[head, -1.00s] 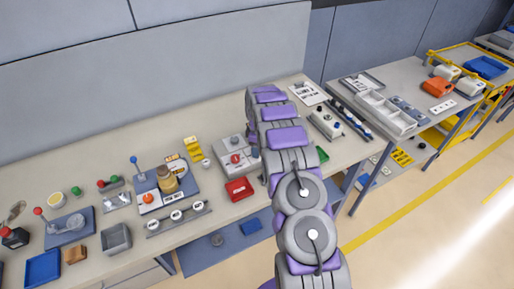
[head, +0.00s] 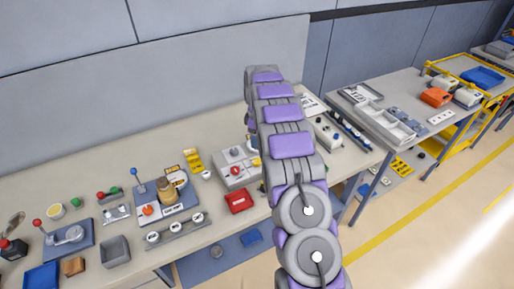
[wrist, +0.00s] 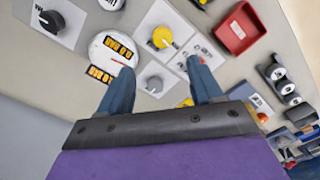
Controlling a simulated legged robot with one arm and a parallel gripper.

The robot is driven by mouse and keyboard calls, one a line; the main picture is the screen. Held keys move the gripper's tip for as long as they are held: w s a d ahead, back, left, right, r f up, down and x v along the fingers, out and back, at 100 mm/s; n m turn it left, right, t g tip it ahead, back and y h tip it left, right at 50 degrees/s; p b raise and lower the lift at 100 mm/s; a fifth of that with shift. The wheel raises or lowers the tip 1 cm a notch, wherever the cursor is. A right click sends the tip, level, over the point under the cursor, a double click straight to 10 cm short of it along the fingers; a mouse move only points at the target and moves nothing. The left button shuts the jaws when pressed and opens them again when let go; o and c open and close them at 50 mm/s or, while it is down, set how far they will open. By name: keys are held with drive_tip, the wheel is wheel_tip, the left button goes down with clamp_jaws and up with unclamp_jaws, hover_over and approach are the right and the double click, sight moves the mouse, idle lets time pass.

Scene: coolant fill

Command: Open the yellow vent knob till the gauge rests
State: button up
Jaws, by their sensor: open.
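The yellow vent knob (wrist: 162,37) sits on a white plate near the top middle of the wrist view. My gripper (wrist: 160,66) is open, its two blue fingers apart and empty. In the picture the knob lies just beyond the fingertips, and neither finger is seen touching it. A round white gauge (wrist: 111,50) with yellow-on-black "BAR" labels is left of the knob; its exact reading is too blurred to be sure of. In the head view my arm hides most of my gripper and the knob cannot be made out with certainty.
A grey knob (wrist: 154,84) lies between my fingers in the picture. A black knob (wrist: 50,20) is at far left. A red tray (wrist: 240,28) is right of the yellow knob. The red tray also shows on the bench in the head view (head: 239,201).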

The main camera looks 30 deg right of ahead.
wheel_tip(320, 180, up, 5)
drive_tip(key=shift+f, duration=0.2)
idle(0.5)
drive_tip(key=s+a+r+m+b, duration=0.1)
drive_tip(key=s+a+r+m, duration=0.1)
drive_tip(key=s+a+r, duration=0.45)
drive_tip(key=s+a+r+m+g+b, duration=0.1)
drive_tip(key=s+a+m, duration=0.15)
drive_tip(key=s, duration=0.65)
drive_tip(key=s+a+r+m+b, duration=0.1)
drive_tip(key=s+a+r, duration=0.2)
drive_tip(key=s+a, duration=0.35)
drive_tip(key=s+a+f+m+b, duration=0.1)
drive_tip(key=s+a+f+m, duration=0.1)
drive_tip(key=s, duration=1.2)
drive_tip(key=s+a+f+m+b, duration=0.1)
drive_tip(key=s+a+f+m, duration=0.1)
drive_tip(key=s, duration=1.2)
drive_tip(key=shift+f+m+g, duration=0.35)
drive_tip(key=shift+f+g, duration=0.05)
drive_tip(key=shift+f, duration=0.2)
